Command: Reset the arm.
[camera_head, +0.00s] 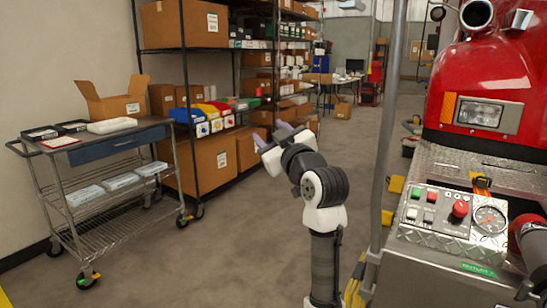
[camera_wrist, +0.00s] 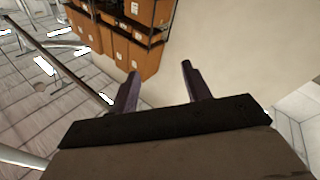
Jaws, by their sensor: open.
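My gripper (camera_head: 272,139) is raised in the middle of the head view, over the open floor between the shelving and the red truck. In the wrist view its two dark fingers (camera_wrist: 160,88) stand well apart with nothing between them. My white and black arm (camera_head: 325,215) rises from the bottom of the head view and bends at the top, with the fingers pointing up and to the left. The gripper touches nothing that I can see.
A red truck (camera_head: 490,65) with a control panel (camera_head: 453,222) stands at the right, beside a grey vertical pole (camera_head: 389,130). A wire cart (camera_head: 70,200) stands at the left. Shelving with boxes (camera_head: 190,60) lines the wall. The grey floor (camera_head: 225,245) between them is clear.

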